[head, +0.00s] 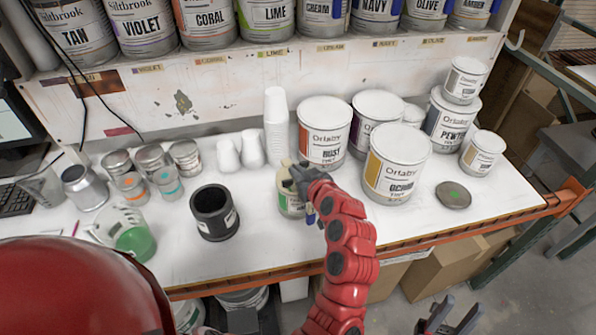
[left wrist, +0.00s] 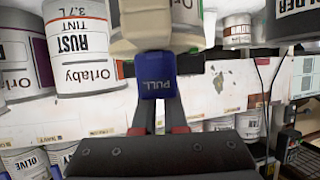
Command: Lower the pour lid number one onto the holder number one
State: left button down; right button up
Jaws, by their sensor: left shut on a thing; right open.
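The pour lid, a beige piece (head: 285,174) with a blue PULL tab (left wrist: 157,75), is held by my left gripper (head: 301,186). The left gripper is shut on the tab, and its fingers (left wrist: 160,115) show just below it in the left wrist view. The lid is at a small can (head: 291,205) with a green label; whether it touches the can is hidden. The black round holder (head: 214,212) stands upright to the left of the can, and its lettering shows in the left wrist view (left wrist: 293,20). My right gripper (head: 460,310) is open and empty, low at right beyond the table edge.
White cups (head: 276,125) and large tint cans (head: 324,132) stand behind the lid. Metal tins (head: 152,160) and a beaker of green liquid (head: 132,238) stand at left. A round grey disc (head: 453,195) lies at right. Bare table (head: 250,245) lies in front of the holder.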

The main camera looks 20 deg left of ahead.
pick_arm(q)
jog(key=shift+r, duration=0.1)
dwell(0.6)
jog(key=shift+r, duration=0.45)
notch_tip(320, 180, up, 4)
jog(key=b, duration=0.5)
jog(key=shift+w+f+b, duration=0.15)
jog(key=shift+f+b, duration=0.1)
jog(key=shift+b, duration=0.1)
jog(key=shift+r, duration=0.7)
jog(key=shift+s+r+p, duration=0.2)
jog(key=shift+r+p, duration=0.3)
jog(key=shift+r, duration=0.25)
notch_tip(320, 180, up, 5)
jog(key=p, duration=0.4)
